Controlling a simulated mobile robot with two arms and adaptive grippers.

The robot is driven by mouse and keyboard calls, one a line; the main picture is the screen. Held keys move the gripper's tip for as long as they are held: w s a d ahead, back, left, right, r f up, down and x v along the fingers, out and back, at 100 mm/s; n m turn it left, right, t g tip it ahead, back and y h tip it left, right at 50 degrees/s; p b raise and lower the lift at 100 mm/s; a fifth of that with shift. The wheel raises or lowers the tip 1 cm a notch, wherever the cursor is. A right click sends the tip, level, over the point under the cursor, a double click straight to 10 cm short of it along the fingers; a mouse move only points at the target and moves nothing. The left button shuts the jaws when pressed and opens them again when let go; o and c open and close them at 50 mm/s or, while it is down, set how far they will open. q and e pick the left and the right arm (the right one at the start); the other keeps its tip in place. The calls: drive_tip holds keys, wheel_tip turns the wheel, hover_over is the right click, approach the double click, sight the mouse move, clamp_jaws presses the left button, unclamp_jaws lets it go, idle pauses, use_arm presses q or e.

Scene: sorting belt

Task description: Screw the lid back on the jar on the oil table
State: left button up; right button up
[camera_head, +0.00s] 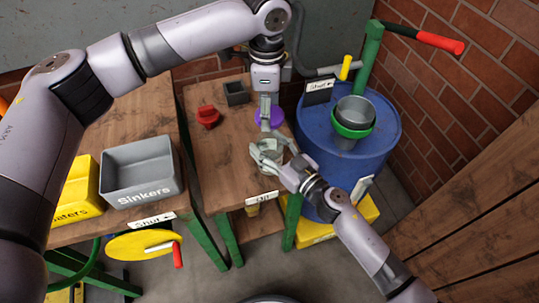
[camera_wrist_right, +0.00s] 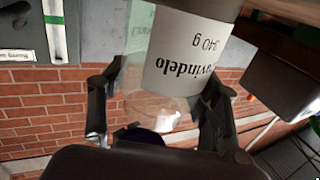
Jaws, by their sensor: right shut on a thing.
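A clear glass jar (camera_head: 269,152) with a white label (camera_wrist_right: 185,65) is above the near right part of the oil table (camera_head: 225,165). My right gripper (camera_head: 268,160) is shut around the jar's side. In the right wrist view the jar shows upside down between the two fingers (camera_wrist_right: 158,105). The purple lid (camera_head: 275,119) is at the fingertips of my left gripper (camera_head: 266,122), which reaches down from above, just beyond the jar. The lid looks held and apart from the jar, its dark edge (camera_wrist_right: 140,136) low in the wrist view. My left fingers hide part of it.
A red object (camera_head: 208,117) and a small dark box (camera_head: 236,93) stand on the table's far side. A blue barrel (camera_head: 325,150) with a grey pot (camera_head: 354,112) stands close on the right. A grey Sinkers bin (camera_head: 140,175) is on the left table.

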drive_tip(key=c, duration=0.9)
use_arm(q)
drive_tip(key=shift+f, duration=2.5)
drive_tip(key=shift+f, duration=0.9)
drive_tip(key=shift+f, duration=0.55)
